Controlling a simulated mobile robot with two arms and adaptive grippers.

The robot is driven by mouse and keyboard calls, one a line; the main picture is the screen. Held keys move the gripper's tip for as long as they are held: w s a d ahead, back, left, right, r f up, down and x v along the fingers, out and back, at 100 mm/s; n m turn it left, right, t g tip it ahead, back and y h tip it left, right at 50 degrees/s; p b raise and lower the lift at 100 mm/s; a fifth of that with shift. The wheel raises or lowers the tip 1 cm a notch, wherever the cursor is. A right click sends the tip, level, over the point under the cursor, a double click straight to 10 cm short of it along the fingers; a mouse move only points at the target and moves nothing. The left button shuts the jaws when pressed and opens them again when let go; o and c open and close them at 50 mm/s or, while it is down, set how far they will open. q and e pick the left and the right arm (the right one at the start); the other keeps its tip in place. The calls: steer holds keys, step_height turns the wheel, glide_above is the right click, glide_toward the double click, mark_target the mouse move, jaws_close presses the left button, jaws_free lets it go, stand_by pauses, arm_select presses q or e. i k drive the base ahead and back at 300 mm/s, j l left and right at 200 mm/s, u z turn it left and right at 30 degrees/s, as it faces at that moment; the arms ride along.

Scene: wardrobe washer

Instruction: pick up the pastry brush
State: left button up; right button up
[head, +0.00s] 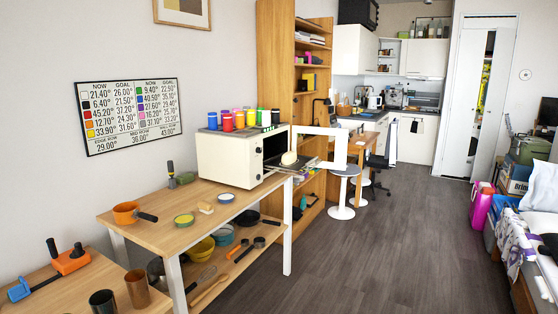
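No thing in the head view is clearly a pastry brush. A small tool with a blue head and dark handle (20,291) lies on the near wooden table at the lower left; I cannot tell whether it is the brush. A green item with an upright dark handle (172,177) stands at the back of the middle table, beside the wall; its kind is also unclear. Neither of my grippers is in view, so nothing shows of what they hold.
The near table (55,302) also bears an orange tool (69,261) and two cups. The middle table (160,238) bears an orange pan (126,212), bowls and a cream oven (228,154); cookware fills its lower shelf. The dark floor (390,240) at centre is clear.

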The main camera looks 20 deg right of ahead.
mark_target(206, 207)
steer(key=i+u, duration=0.15)
steer(key=i, duration=0.3)
steer(key=i+l+u, duration=0.15)
steer(key=i, duration=0.25)
